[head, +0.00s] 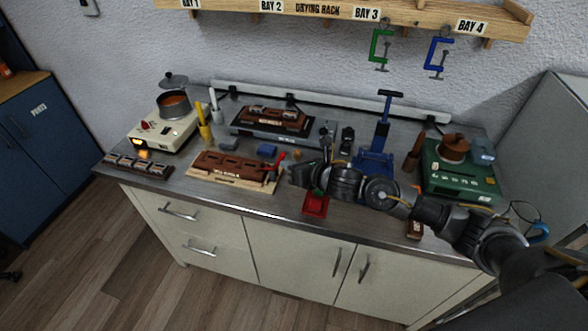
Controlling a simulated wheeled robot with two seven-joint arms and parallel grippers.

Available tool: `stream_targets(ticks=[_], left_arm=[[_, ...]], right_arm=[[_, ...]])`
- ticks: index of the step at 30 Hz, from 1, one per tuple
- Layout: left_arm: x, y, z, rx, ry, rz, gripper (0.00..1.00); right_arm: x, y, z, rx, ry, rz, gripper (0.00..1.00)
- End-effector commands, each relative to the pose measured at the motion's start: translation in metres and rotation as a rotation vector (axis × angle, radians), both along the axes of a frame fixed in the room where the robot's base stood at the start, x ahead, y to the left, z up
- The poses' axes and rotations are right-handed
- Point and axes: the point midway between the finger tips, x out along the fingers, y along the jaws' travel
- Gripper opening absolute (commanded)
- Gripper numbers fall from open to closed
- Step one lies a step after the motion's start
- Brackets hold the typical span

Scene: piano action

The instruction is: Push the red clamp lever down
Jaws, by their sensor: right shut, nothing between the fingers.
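The red clamp lever (277,161) shows as a small slanted red bar at the right end of a brown wooden piece (232,167), which lies on a pale wooden board (238,184) on the counter. The lever stands tilted up, its upper end to the right. My right gripper (291,174) is shut and empty, with its tips just right of the lever and board. I cannot tell whether it touches the lever. My left gripper is not in view.
A red block (316,205) sits below my right forearm near the counter's front edge. A blue press (375,160) stands behind the forearm. A green machine (459,181) is at right, a cream hotplate (162,133) with a pot at left. A drying rack (340,12) hangs above.

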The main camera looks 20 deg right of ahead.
Motion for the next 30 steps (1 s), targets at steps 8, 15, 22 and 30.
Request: stream_targets(ticks=[8, 15, 22, 30], left_arm=[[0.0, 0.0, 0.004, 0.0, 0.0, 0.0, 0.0], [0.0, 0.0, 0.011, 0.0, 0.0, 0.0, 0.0], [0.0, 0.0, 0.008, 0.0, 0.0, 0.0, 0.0], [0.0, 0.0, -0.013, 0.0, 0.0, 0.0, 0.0]], right_arm=[[0.001, -0.001, 0.007, 0.001, -0.004, -0.001, 0.0], [0.002, -0.001, 0.021, 0.006, -0.009, -0.003, 0.0], [0.002, -0.001, 0.022, 0.01, -0.013, -0.003, 0.0], [-0.025, -0.002, -0.004, -0.001, 0.002, 0.021, 0.0]])
